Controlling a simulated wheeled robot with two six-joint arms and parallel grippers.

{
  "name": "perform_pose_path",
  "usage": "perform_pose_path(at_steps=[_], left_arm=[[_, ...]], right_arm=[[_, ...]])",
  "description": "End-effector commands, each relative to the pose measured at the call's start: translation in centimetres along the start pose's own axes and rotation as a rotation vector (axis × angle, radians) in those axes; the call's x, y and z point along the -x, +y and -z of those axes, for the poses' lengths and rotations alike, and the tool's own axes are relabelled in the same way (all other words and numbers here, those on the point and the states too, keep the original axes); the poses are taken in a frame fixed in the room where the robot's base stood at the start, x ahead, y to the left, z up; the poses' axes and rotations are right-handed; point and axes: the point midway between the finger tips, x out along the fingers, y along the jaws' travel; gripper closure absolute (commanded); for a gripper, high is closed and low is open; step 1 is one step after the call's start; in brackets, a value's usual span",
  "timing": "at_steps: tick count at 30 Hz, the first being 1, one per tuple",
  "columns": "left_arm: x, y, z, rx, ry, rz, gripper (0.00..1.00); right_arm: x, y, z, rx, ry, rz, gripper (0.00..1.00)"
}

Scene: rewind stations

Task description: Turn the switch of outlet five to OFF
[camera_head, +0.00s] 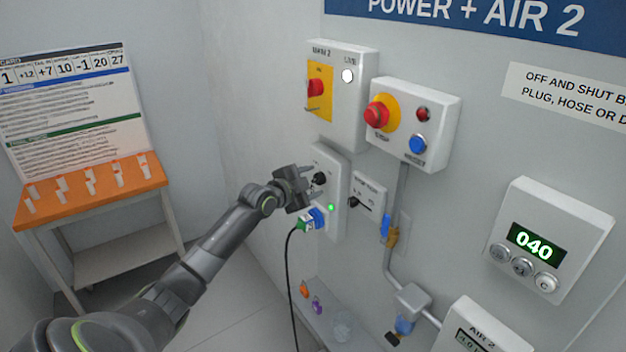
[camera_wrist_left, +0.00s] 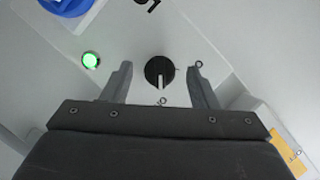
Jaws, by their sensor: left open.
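The outlet box (camera_head: 331,228) on the wall carries a black rotary switch (camera_head: 319,178), a lit green lamp (camera_head: 331,208) and a blue socket (camera_head: 319,215) with a cabled plug in it. My left gripper (camera_head: 307,184) is open at the switch. In the left wrist view, the switch knob (camera_wrist_left: 159,72) lies between the two apart fingertips (camera_wrist_left: 159,75), with a gap on each side. Its white pointer line points down in that view, toward a small mark too small to read surely. The green lamp (camera_wrist_left: 90,60) is lit there too. The outlet's number is not clearly legible.
A small panel (camera_head: 367,200) with a black lever is just right of the outlet box. Above are a box with a red switch (camera_head: 316,88) and a stop-button box (camera_head: 412,125). A black cable (camera_head: 290,270) hangs below. An orange-topped table (camera_head: 95,190) stands left.

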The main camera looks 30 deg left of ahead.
Motion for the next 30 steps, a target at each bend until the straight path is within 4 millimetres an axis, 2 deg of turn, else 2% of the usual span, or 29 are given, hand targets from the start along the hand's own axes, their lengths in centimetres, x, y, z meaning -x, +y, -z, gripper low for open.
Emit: perform_pose_path(at_steps=[6,15,25,30], left_arm=[[-1.04,0.01,0.06,0.000,0.001,0.000,0.46],[-1.13,0.04,0.03,-0.001,0.000,0.000,0.48],[-1.10,0.03,0.02,-0.001,0.000,0.000,0.91],[-1.10,0.03,0.01,0.006,0.000,-0.003,0.91]], right_arm=[[0.19,0.02,0.02,0.000,0.000,0.000,1.00],[0.18,0.00,0.03,0.000,0.000,0.000,1.00],[0.18,-0.19,0.05,-0.001,0.001,0.002,1.00],[0.14,-0.39,0.05,-0.002,0.001,0.005,1.00]])
